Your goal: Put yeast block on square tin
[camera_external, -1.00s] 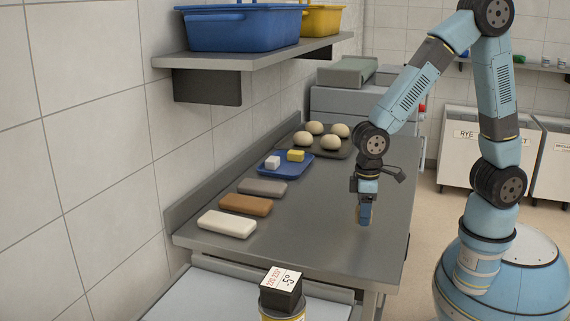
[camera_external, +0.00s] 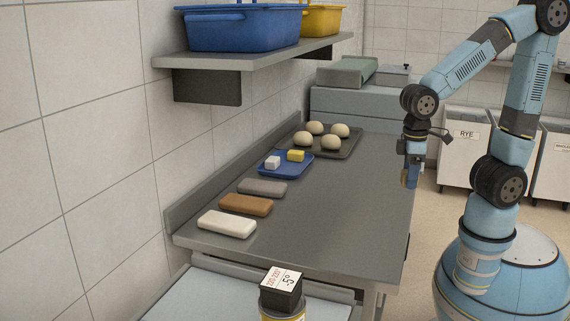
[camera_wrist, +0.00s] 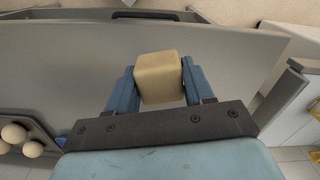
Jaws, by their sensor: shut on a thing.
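My gripper (camera_external: 411,178) hangs at the right edge of the steel worktop in the external view. In the wrist view my gripper (camera_wrist: 160,85) is shut on a beige block (camera_wrist: 158,76), which looks like the yeast block. The block sits between the two blue fingers, with the grey worktop behind it. I cannot pick out a square tin for certain in either view.
The worktop (camera_external: 330,215) is bare along its right side. A blue tray (camera_external: 270,174) holds a white cube and a yellow block. Behind it is a dark tray (camera_external: 350,145) with dough balls. Grey, brown (camera_external: 246,204) and white slabs lie along the left.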

